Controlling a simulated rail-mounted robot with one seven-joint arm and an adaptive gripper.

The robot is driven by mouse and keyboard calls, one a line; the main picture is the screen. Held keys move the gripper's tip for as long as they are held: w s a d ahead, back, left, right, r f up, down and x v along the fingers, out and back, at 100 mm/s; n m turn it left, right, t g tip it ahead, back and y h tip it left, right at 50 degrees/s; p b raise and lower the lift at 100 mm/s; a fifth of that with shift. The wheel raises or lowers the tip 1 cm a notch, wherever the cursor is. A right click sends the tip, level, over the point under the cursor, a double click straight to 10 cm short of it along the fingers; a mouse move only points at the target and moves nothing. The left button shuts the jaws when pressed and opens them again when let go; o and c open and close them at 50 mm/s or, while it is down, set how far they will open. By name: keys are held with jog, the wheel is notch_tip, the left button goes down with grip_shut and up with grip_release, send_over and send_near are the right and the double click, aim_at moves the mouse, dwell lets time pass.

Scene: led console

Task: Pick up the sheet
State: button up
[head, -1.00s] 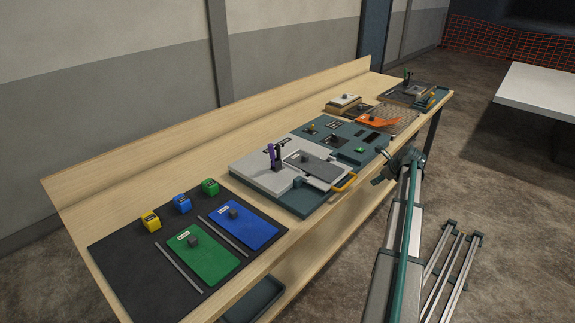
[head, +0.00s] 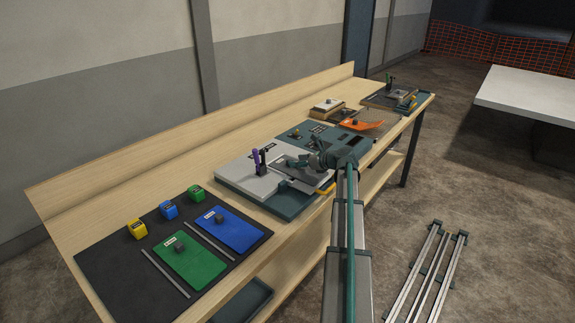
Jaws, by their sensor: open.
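A dark grey sheet (head: 309,178) lies on the light grey panel (head: 238,179) of the console, mostly hidden behind my gripper. My gripper (head: 287,163) is over this sheet, reaching in from the right, with its jaws open. I cannot tell whether it touches the sheet or its knob, which is hidden. A green sheet (head: 186,262) and a blue sheet (head: 230,229), each with a dark knob and a white label, lie flat on the black mat (head: 110,280) at the near left. An orange sheet (head: 361,125) with bent edges lies farther back.
A purple-handled clamp (head: 259,163) stands just left of my gripper. A yellow handle (head: 325,190) juts from the panel's front edge. Yellow (head: 137,229), blue (head: 168,210) and green (head: 196,193) blocks line the mat's back. Bare wood runs behind the console.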

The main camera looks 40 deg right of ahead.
aim_at(289, 159)
jog(key=x, duration=0.1)
jog(key=p+x, duration=0.1)
jog(key=x, duration=0.1)
jog(key=p+x, duration=0.1)
jog(key=x, duration=0.1)
jog(key=shift+w+d+r, duration=0.2)
jog(key=shift+r, duration=0.05)
jog(key=shift+w+a+f, duration=0.15)
jog(key=shift+w+f, duration=0.1)
jog(key=shift+w, duration=0.15)
grip_shut()
